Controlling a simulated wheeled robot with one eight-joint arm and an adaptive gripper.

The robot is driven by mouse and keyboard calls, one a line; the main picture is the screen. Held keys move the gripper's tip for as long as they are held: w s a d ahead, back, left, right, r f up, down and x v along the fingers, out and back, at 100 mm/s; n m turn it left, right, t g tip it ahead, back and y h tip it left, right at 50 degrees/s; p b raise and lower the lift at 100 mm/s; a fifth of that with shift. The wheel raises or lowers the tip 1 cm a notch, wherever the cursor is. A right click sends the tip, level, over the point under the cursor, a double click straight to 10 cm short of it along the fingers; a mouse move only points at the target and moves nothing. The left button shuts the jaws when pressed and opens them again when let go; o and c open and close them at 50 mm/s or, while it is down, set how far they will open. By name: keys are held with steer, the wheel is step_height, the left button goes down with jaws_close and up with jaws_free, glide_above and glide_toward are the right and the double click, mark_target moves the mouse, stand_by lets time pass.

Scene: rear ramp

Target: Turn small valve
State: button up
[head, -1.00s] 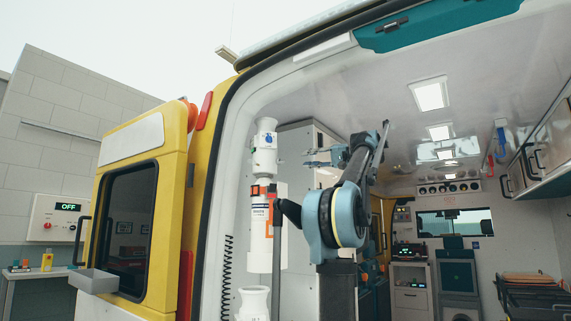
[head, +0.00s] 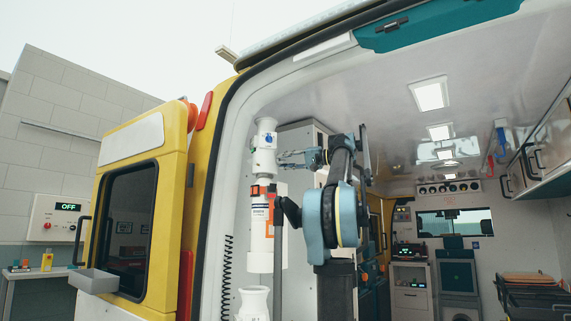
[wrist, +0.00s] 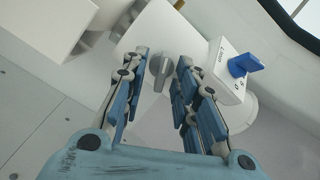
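A white cylinder (head: 260,230) stands upright inside the vehicle's left edge, with a white regulator head (head: 264,160) on top. In the wrist view, a small grey knob (wrist: 161,74), apparently the small valve, sticks out of the white regulator body. A larger blue dial (wrist: 246,64) sits to its right on a white block marked with flow numbers; it also shows in the head view (head: 268,140). My gripper (wrist: 160,65) is open, with a finger on each side of the grey knob and visible gaps between. In the head view my gripper (head: 282,159) is beside the regulator head.
A white wall cabinet (head: 302,140) stands behind the cylinder. The yellow rear door (head: 180,150) and the door frame are at left. A second white vessel top (head: 253,302) is below. Overhead cabinets (head: 540,150) line the right side; the middle of the interior is open.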

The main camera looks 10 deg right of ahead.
jaws_close()
steer(key=m, duration=2.3)
steer(key=shift+s+f+m, duration=0.25)
steer(key=shift+f+m, duration=0.05)
steer(key=shift+f, duration=0.1)
stand_by(0.4)
steer(key=shift+a, duration=0.1)
